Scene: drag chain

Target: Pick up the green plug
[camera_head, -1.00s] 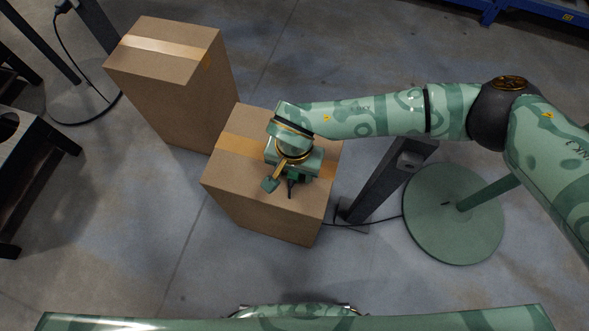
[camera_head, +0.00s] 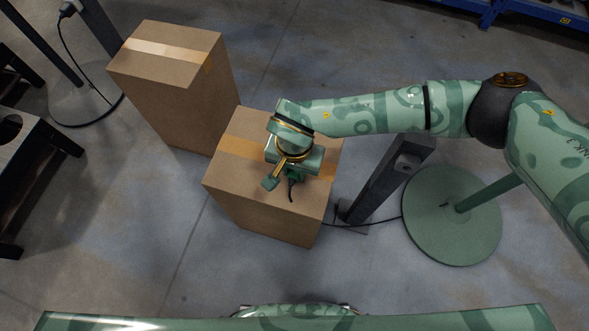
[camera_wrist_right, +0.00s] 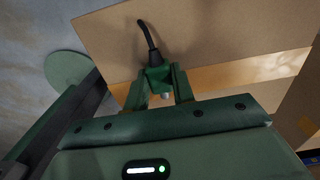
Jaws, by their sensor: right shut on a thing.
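The green plug (camera_wrist_right: 157,78) is between the two green fingers of my right gripper (camera_wrist_right: 158,88) in the right wrist view. The fingers are shut on its sides, and a black cable (camera_wrist_right: 149,35) curves from its far end. In the head view, my right gripper (camera_head: 291,174) is over the top of the nearer cardboard box (camera_head: 240,185), and the plug is mostly hidden under the wrist. I cannot tell whether the plug touches the box. My left gripper is in neither current view.
A taller cardboard box (camera_head: 180,90) stands behind to the left. Right of the nearer box are a dark slanted post (camera_head: 385,180) and a round green base (camera_head: 455,225). A black cable (camera_head: 365,222) runs low between them. Floor is clear in front.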

